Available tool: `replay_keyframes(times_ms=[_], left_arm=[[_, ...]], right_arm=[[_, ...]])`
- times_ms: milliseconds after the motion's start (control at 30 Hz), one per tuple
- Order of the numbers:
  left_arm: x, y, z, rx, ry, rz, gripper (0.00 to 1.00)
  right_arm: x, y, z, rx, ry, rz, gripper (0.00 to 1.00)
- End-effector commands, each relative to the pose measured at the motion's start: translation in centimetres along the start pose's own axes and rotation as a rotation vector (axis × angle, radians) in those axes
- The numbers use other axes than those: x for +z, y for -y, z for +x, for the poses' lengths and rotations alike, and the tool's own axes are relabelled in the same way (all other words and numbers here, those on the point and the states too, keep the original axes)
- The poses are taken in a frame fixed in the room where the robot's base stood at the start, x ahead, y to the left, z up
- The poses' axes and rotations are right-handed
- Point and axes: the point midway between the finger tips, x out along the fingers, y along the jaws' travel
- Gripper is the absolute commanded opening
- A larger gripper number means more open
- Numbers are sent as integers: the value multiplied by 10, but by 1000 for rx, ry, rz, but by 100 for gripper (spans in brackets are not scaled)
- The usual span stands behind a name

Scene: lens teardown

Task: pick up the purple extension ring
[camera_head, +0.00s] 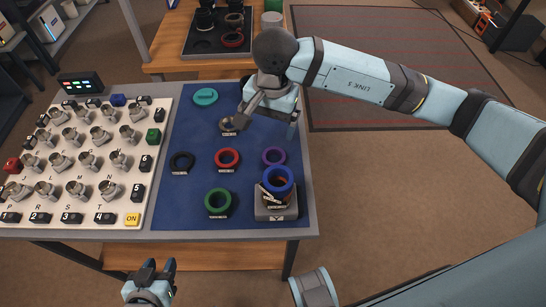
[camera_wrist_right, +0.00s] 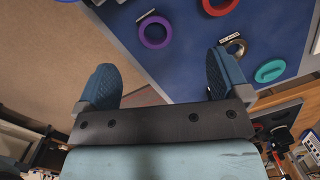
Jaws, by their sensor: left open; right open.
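The purple extension ring (camera_head: 264,158) lies flat on the blue mat (camera_head: 190,135), just behind the blue ring on the grey stand. It also shows near the top middle of the right wrist view (camera_wrist_right: 142,34), with a label card beside it. My right gripper (camera_head: 270,122) is open and empty above the mat, a little behind the purple ring and apart from it. In the right wrist view its fingers (camera_wrist_right: 160,78) are spread wide with nothing between them. My left gripper (camera_head: 160,267) is open and empty in front of the table's near edge.
A blue ring (camera_head: 278,191) sits atop a grey stand (camera_head: 276,213) close to the purple ring. Red (camera_head: 227,166), black (camera_head: 181,169) and green (camera_head: 208,206) rings, a metal ring (camera_head: 228,131) and a teal cap (camera_head: 205,96) lie around. A keyed panel (camera_head: 90,172) fills the left.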

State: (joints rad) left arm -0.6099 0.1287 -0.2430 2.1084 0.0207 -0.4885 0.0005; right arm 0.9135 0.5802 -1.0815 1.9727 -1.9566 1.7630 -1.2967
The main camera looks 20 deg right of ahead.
Motion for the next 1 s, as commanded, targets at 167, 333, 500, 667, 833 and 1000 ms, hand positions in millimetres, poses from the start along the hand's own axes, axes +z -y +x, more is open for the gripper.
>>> replay_keyframes(times_ms=[167, 333, 500, 667, 833, 1000], left_arm=[[4, -1, 2, 1, 2, -4, 43], [5, -2, 3, 2, 4, -4, 43], [7, -2, 3, 2, 5, -2, 43], [7, -2, 3, 2, 5, -1, 43], [7, -1, 3, 2, 4, 2, 43], [6, -1, 3, 2, 3, 4, 43]], right_arm=[[-16, -9, 4, 62, -107, -41, 94], [-19, -11, 36, 65, -104, -40, 94], [-22, -12, 67, 61, -103, -40, 94], [-24, -13, 80, 59, -105, -40, 94], [-25, -14, 90, 60, -102, -40, 94], [-31, -15, 113, 61, -101, -38, 94]])
